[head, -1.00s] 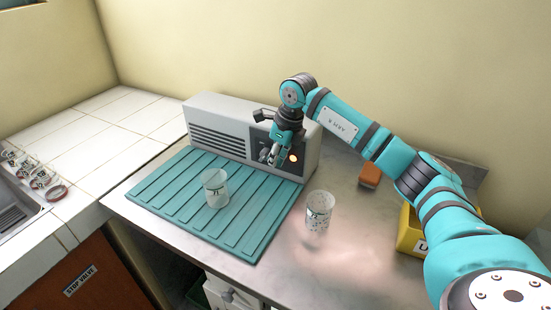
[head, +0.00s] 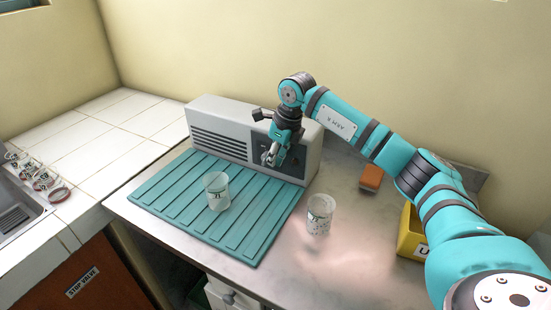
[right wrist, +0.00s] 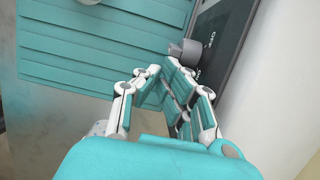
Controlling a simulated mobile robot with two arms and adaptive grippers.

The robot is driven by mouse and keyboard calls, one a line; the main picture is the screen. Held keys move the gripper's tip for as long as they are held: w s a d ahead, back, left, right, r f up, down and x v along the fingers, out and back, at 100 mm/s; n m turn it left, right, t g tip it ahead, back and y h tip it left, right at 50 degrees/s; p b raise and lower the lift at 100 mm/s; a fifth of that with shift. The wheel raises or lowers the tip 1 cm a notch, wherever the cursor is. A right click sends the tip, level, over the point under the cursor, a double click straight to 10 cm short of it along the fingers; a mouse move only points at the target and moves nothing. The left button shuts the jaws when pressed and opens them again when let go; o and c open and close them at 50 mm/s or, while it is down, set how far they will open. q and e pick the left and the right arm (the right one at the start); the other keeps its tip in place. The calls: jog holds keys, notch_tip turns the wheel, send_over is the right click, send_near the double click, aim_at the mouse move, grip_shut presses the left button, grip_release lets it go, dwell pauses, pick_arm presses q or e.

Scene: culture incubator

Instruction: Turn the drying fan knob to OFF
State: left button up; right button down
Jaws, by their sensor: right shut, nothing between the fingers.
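The drying fan is a pale grey box (head: 225,115) with a slotted grille, standing behind the teal drying mat. Its dark control panel (head: 301,158) is at the right end of its front, partly hidden by my right gripper (head: 268,159). In the right wrist view a grey knob (right wrist: 188,52) sticks out from the panel, with some lettering beside it. My right gripper (right wrist: 162,70) is shut and empty, its tips right by the knob; I cannot tell if they touch it. No lit lamp shows on the panel. My left gripper is not in view.
A clear beaker (head: 216,190) stands on the teal mat (head: 240,240). A speckled cup (head: 319,214) stands on the counter right of the mat. An orange block (head: 371,178) and a yellow bin (head: 410,237) are farther right. A sink (head: 18,215) is at left.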

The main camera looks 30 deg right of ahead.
jog(key=shift+w+a+r+p, duration=0.25)
jog(key=shift+w+a+r, duration=0.15)
jog(key=shift+w, duration=0.2)
jog(key=shift+w+a+r+p, duration=0.25)
jog(key=shift+w+a+r, duration=0.1)
jog(key=shift+w, duration=0.2)
jog(key=shift+r, duration=0.15)
dwell(0.9)
